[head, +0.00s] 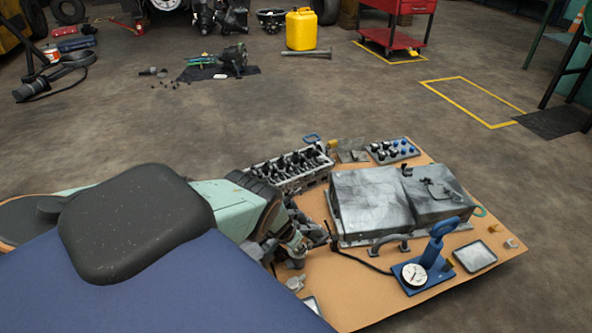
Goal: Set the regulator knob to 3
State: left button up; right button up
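A white round dial (414,275) with dark marks sits on a blue base plate (438,274) near the board's front right. A blue upright handle (433,245) rises beside it. The dial's reading is too small to tell. I cannot pick out for certain which part is the regulator knob. A small pale round part (295,284) lies at the board's left edge, just below my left gripper (296,250). My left gripper is left of the grey metal case, in front of the engine part. Its fingers blend with dark parts, so its opening is unclear. My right gripper is not in view.
A tan board (340,293) carries a grey metal case (370,205), a cylinder head (290,170), a panel of knobs (391,150) and a tray (475,256). A dark cable runs across the board's front. Open floor (350,100) lies beyond.

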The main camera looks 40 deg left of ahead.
pick_arm(q)
jog(key=shift+d+n+y, duration=0.1)
jog(key=shift+n+y, duration=0.2)
jog(key=shift+n, duration=0.5)
jog(key=shift+w+n+y, duration=0.1)
jog(key=shift+n+y, duration=0.2)
jog(key=shift+n, duration=0.5)
jog(key=shift+d+n+g+y+b, duration=0.1)
jog(key=shift+n+g+y+b, duration=0.2)
jog(key=shift+n+b, duration=0.8)
jog(key=shift+n, duration=0.3)
jog(key=o, duration=1.2)
jog(key=shift+c, duration=0.2)
